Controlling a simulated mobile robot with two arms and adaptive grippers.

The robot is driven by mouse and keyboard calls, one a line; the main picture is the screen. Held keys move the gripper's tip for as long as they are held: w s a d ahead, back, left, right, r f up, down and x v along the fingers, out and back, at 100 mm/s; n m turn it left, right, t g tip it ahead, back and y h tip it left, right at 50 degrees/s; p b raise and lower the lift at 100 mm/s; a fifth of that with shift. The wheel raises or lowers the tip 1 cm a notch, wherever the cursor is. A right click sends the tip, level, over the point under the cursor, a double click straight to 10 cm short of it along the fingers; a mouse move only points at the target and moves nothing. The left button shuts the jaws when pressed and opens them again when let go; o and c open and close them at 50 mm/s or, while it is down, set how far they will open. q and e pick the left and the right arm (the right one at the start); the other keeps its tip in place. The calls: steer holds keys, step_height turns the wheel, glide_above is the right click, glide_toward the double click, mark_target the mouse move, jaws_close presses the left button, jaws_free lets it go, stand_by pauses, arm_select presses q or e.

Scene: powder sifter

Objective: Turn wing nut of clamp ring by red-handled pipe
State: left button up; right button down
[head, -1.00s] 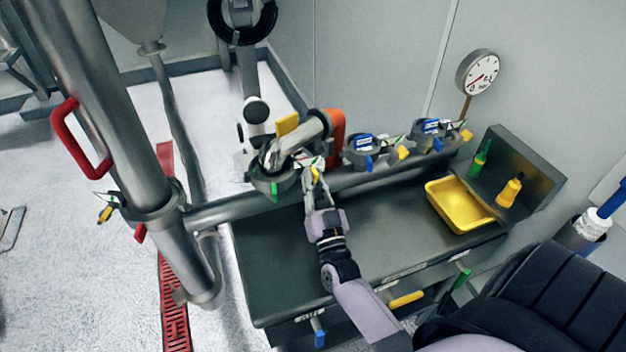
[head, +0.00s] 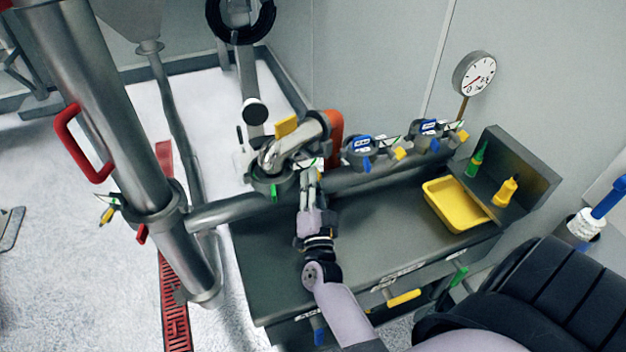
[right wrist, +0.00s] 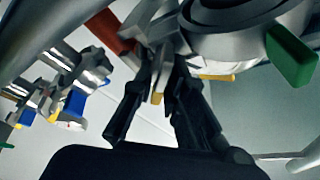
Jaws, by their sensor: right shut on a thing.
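The large grey pipe with a red handle (head: 80,143) stands at left in the head view. A clamp ring (head: 158,212) goes around it, with a small yellow-tipped part (head: 106,212) and a small red part (head: 141,234) beside it. My right gripper (head: 309,180) is away from that ring, at a clamp on the bent pipe fitting (head: 292,148) above the bench. In the right wrist view its fingers (right wrist: 163,92) are shut on a small grey piece with a yellow end (right wrist: 157,98), seemingly a wing nut, partly hidden. My left gripper is not in view.
A green handle (head: 273,192) sits left of my right gripper. Valves with blue and yellow handles (head: 364,152) line the horizontal pipe on the right. A yellow tray (head: 437,207) and bottles stand on the steel bench (head: 265,285). Floor is clear around the red grate (head: 175,305).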

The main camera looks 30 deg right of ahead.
stand_by(0.3)
steer(key=c, duration=1.7)
jaws_free()
